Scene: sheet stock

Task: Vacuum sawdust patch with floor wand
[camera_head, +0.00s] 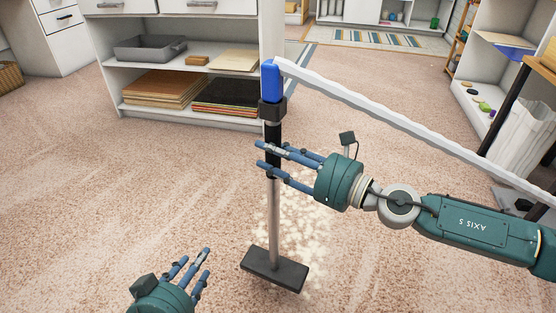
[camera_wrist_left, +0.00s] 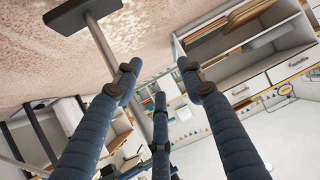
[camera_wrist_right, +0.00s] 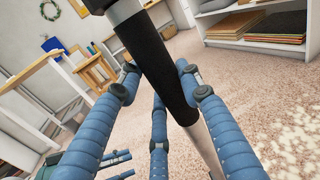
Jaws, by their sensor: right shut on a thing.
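The floor wand (camera_head: 274,215) stands nearly upright, with a blue top (camera_head: 270,82), a black grip and a dark flat floor head (camera_head: 275,269) on the carpet. My right gripper (camera_head: 262,154) is shut on the wand's black grip, which also shows between the fingers in the right wrist view (camera_wrist_right: 160,65). The pale sawdust patch (camera_head: 305,235) lies on the carpet behind and right of the floor head, partly hidden by it. My left gripper (camera_head: 195,257) is open and empty, left of the floor head. The left wrist view shows the floor head (camera_wrist_left: 82,10) beyond its fingers.
A white ribbed hose (camera_head: 390,118) runs from the wand's top to the right edge. A shelf unit (camera_head: 190,118) with stacked sheets stands behind. Open carpet lies at left.

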